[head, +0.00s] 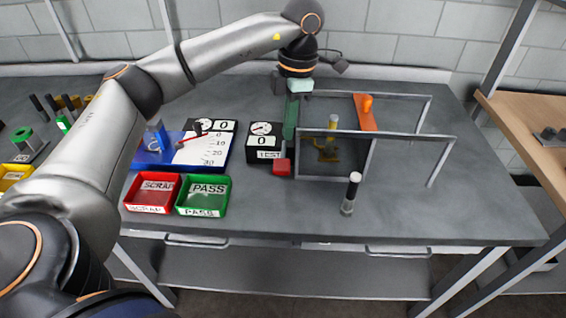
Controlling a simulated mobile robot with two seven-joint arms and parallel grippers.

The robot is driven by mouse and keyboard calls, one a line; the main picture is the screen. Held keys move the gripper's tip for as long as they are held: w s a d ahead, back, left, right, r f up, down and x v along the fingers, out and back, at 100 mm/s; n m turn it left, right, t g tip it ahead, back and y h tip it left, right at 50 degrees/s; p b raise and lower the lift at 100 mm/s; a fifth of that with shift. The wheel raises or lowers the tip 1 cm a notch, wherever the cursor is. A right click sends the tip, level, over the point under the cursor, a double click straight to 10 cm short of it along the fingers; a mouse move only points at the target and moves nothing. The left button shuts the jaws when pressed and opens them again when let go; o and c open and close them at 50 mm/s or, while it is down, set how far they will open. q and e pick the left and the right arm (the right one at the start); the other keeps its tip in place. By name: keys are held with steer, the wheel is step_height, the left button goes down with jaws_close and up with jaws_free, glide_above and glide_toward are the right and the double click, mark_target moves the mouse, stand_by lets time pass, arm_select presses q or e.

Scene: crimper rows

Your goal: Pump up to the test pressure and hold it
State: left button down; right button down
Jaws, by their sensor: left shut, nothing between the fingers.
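A black and white gauge box (264,142) marked TEST stands mid-bench, its readout showing 0. A red block (282,168) sits at its front right corner. Right of it is a clear-walled guard frame (375,140) with a yellow fixture (327,148) and an orange piece (366,112) inside. An upright green bar (291,118) stands at the frame's left side. My left gripper (293,92) is shut and empty just above the green bar's top; I cannot tell whether they touch. My right gripper is out of view.
A blue board (162,160) with a gauge and a 0–30 scale lies left. In front are a red SCRAP bin (153,205) and a green PASS bin (222,206). The bench's front right (450,215) is clear. A wooden table (530,120) stands at right.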

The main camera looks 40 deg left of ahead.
mark_target(284, 164)
arm_select(q)
steer(key=f+b, duration=0.6)
steer(key=f, duration=0.1)
steer(key=shift+s+a, duration=0.2)
steer(key=shift+s, duration=0.05)
steer(key=shift+f, duration=0.15)
